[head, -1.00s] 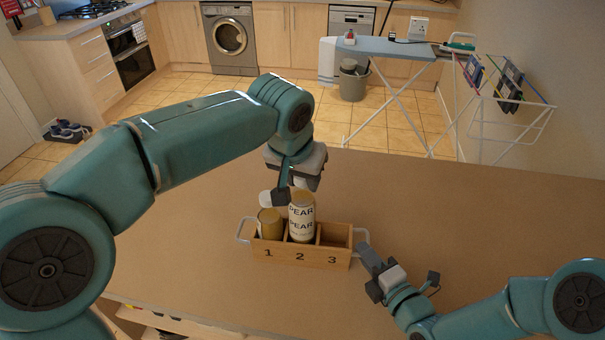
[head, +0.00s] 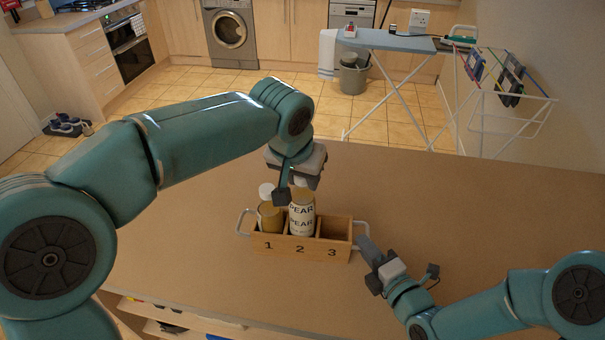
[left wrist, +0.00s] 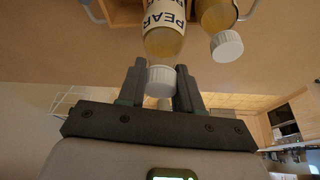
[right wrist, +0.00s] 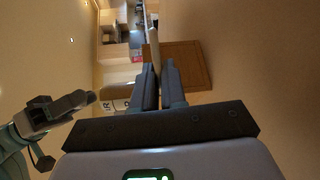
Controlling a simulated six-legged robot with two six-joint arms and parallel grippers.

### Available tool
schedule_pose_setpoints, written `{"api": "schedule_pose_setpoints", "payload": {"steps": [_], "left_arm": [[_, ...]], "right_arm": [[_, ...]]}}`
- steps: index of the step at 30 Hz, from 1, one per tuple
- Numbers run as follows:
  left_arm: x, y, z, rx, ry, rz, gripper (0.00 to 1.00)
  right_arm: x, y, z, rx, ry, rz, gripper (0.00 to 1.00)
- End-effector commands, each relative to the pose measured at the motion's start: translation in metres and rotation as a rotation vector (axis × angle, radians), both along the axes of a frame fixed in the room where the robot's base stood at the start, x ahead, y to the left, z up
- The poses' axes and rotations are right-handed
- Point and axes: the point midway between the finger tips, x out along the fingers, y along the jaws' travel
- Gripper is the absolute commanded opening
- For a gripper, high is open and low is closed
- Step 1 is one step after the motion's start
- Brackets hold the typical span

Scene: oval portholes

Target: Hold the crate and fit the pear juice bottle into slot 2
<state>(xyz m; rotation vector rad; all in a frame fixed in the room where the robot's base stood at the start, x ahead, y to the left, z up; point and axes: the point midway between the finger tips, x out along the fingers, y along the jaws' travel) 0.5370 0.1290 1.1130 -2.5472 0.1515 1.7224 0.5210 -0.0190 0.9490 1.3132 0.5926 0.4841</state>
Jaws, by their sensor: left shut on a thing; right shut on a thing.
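The pear juice bottle (head: 302,218), with a white PEAR label, stands upright with its lower part in slot 2 of the wooden crate (head: 318,252). The crate front hides its base, so I cannot tell if it touches the floor. My left gripper (head: 293,190) is shut on its white cap; the left wrist view shows the cap (left wrist: 161,78) between the fingers. My right gripper (head: 367,250) is shut on the crate's right handle (head: 362,230). The right wrist view shows the crate's end wall (right wrist: 190,65) beyond the fingers.
Another bottle (head: 268,218) with a white cap stands in slot 1, close beside the pear bottle. Slot 3 (head: 334,229) is empty. The brown table (head: 470,220) is clear around the crate. An ironing board (head: 385,41) and drying rack stand beyond it.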

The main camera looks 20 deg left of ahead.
Motion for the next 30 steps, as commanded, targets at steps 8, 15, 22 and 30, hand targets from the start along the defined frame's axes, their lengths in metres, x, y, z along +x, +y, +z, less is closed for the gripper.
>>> {"api": "schedule_pose_setpoints", "payload": {"steps": [8,15,22,30], "left_arm": [[0.000,0.000,-0.008,0.000,-0.002,0.000,0.00],[0.000,0.000,-0.014,0.000,-0.001,0.001,0.00],[0.000,0.000,-0.015,-0.002,-0.002,0.001,0.00],[0.000,0.000,-0.017,0.000,-0.002,0.000,0.00]], "right_arm": [[0.000,0.000,-0.001,-0.001,0.002,0.000,0.00],[0.000,0.000,0.000,-0.001,0.002,0.000,0.00],[0.000,0.000,0.000,-0.001,0.002,0.000,0.00],[0.000,0.000,-0.001,-0.001,0.002,0.000,0.00]]}}
